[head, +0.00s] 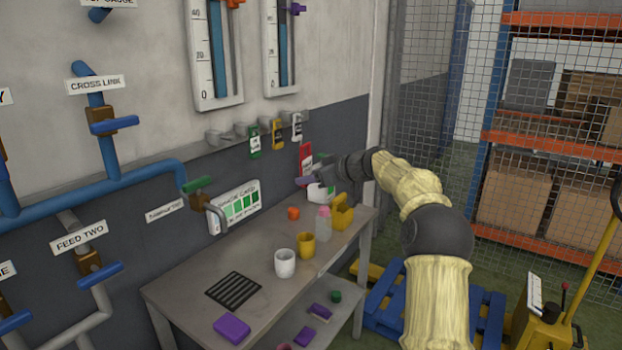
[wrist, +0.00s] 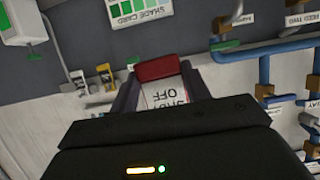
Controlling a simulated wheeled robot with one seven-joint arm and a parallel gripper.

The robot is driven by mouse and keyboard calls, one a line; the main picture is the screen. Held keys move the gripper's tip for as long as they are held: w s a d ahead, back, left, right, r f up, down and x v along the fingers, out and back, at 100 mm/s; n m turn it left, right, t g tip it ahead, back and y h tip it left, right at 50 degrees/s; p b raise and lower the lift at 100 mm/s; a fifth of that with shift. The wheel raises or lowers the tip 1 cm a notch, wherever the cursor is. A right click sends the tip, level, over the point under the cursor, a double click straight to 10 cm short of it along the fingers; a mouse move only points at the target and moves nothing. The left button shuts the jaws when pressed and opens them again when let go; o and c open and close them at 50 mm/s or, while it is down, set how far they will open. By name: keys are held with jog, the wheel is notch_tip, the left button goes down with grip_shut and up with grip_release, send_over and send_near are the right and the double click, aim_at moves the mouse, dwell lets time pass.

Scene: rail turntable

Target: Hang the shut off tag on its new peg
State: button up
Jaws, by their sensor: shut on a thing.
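The shut off tag, red and white, shows in the head view (head: 306,154) upright, just below and right of the hanging tags. In the wrist view it shows its red end and upside-down "SHUT OFF" lettering (wrist: 160,69). My gripper (wrist: 160,80) is shut on it, one finger at each side. In the head view my gripper (head: 318,180) is in front of the wall, above the bench's far end. A row of grey pegs (head: 240,130) runs along the wall rail. A green tag (head: 254,141), a yellow tag (head: 278,134) and a white-and-black tag (head: 297,127) hang there. The leftmost peg (head: 214,137) looks bare.
The bench (head: 190,290) carries a white cup (head: 285,263), a yellow mug (head: 306,246), a pink-capped bottle (head: 323,224) and a yellow caddy (head: 342,212). A shade card (head: 235,206) and gauges (head: 213,55) are on the wall. Blue pipes run at left. A mesh fence stands at right.

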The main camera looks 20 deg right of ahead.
jog(key=shift+d, duration=0.1)
jog(key=s+d+b, duration=0.4)
jog(key=s+b, duration=0.1)
jog(key=shift+s+d+r, duration=0.15)
jog(key=shift+s+r, duration=0.05)
jog(key=shift+s, duration=0.05)
dwell(1.2)
jog(key=shift+w+f, duration=0.1)
jog(key=shift+f, duration=0.05)
